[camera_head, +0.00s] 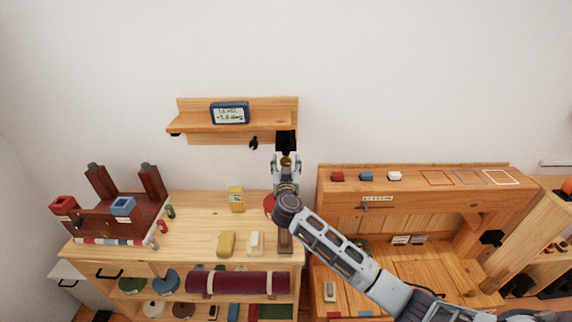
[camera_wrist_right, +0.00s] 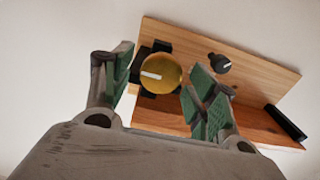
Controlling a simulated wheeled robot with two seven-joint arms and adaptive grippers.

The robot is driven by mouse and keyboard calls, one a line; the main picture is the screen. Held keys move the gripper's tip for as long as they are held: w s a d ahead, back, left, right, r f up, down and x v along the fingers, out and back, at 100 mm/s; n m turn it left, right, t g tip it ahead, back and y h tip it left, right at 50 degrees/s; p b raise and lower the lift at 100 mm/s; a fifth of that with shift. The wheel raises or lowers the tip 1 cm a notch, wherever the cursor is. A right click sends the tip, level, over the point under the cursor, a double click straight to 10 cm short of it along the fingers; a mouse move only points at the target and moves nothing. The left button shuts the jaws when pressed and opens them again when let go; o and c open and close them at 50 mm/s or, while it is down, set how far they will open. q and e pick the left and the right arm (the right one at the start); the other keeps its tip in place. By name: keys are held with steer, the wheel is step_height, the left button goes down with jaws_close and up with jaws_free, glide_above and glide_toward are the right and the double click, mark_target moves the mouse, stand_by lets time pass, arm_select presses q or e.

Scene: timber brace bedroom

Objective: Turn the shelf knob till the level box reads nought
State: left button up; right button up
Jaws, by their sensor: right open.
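A wooden wall shelf (camera_head: 188,122) carries the blue level box (camera_head: 230,113), whose screen reads "LEVEL" and about 1.8 deg; I cannot make out the sign for sure. A round brass knob (camera_wrist_right: 160,73) with a white mark sits on a black mount under the shelf in the right wrist view. In the head view the knob (camera_head: 287,160) is largely hidden by my right gripper (camera_head: 286,166). My right gripper (camera_wrist_right: 160,76) is open, with one green-padded finger on each side of the knob; I see gaps beside it. My left gripper is not in view.
A black wing knob (camera_head: 254,143) hangs under the shelf, left of my gripper. Below are a pale workbench (camera_head: 190,238) with a dark red rack (camera_head: 115,215), and a wooden desk (camera_head: 420,183) on the right with small blocks. The wall around the shelf is clear.

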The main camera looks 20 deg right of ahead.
steer(key=c, duration=1)
steer(key=shift+p, duration=0.3)
